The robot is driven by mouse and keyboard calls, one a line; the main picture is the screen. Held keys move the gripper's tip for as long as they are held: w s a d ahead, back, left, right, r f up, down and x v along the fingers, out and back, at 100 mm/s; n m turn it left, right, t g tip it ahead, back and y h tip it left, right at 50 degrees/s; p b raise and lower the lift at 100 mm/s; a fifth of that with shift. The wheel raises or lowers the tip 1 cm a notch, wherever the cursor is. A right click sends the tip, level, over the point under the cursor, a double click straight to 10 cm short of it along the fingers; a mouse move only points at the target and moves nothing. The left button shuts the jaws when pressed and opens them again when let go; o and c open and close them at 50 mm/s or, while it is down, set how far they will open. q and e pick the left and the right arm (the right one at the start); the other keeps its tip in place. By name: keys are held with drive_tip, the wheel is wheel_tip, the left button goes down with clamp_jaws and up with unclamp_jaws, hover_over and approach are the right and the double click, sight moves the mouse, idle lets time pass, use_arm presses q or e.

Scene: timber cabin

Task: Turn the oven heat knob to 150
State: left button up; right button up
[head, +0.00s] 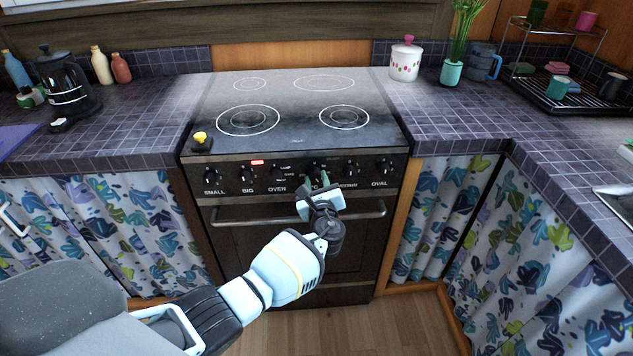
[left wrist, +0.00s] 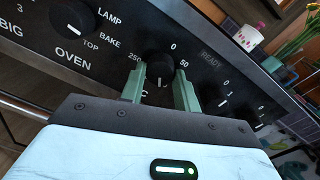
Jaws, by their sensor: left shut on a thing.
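The oven (head: 290,245) stands in the middle of the head view, with a row of black knobs on its front panel (head: 228,166). The heat knob (left wrist: 160,66) is black and round, with 0, 50, 250 and C printed around it in the left wrist view. My left gripper (left wrist: 161,88) has its two green fingers on either side of this knob and is shut on it. A pale mark shows on the knob's lower side; the numbers there are hidden. In the head view my left gripper (head: 316,190) covers part of the knob. My right gripper is not in view.
The oven handle (head: 245,218) runs across just below the gripper. The mode knob (left wrist: 74,15) sits to the left, with other knobs to the right. A yellow-topped timer (head: 201,140) stands on the stove's front left corner. The cooktop (head: 297,105) is otherwise clear.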

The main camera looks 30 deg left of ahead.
use_arm(q)
drive_tip(key=o, duration=1)
drive_tip(key=shift+s, duration=0.1)
drive_tip(key=p+v, duration=0.1)
drive_tip(key=v, duration=0.6)
drive_tip(key=shift+s+d, duration=0.25)
drive_tip(key=shift+s, duration=0.05)
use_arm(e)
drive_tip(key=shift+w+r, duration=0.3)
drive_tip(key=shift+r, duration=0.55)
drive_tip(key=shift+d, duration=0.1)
